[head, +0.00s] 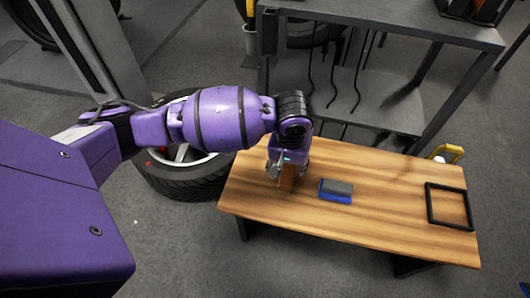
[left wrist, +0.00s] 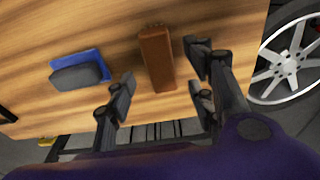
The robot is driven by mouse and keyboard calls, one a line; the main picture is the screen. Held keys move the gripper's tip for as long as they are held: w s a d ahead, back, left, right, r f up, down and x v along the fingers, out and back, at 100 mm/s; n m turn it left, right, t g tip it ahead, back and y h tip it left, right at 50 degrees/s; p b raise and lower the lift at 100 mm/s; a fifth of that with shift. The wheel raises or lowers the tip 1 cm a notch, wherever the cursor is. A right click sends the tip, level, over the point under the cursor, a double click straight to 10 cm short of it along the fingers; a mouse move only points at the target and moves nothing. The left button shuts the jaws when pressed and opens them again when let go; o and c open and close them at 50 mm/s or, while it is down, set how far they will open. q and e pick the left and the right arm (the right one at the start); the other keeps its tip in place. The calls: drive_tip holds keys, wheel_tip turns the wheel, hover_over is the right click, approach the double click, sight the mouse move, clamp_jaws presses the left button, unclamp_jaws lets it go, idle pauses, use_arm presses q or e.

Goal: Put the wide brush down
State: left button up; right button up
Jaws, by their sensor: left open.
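The wide brush, seen as a brown block (left wrist: 157,60), is on the wooden table. In the left wrist view it lies between the spread fingers of my left gripper (left wrist: 160,82), with a gap visible on both sides. In the head view the brown block (head: 287,179) shows just under my left gripper (head: 281,172), partly hidden by it. My left gripper is open, low over the table's left part. Bristles cannot be made out. My right gripper is not in view.
A blue pad with a grey block (head: 336,189) lies just right of the gripper on the wooden table (head: 385,226). A black square frame (head: 429,206) is at the table's right end. A grey bench (head: 400,32) is behind.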

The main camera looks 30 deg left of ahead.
sight(286, 178)
use_arm(q)
wheel_tip(286, 178, up, 6)
drive_tip(key=p, duration=0.2)
drive_tip(key=shift+s+r, duration=0.25)
drive_tip(key=shift+s, duration=0.1)
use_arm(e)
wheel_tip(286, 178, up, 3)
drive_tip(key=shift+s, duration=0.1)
use_arm(q)
drive_tip(key=shift+d, duration=0.1)
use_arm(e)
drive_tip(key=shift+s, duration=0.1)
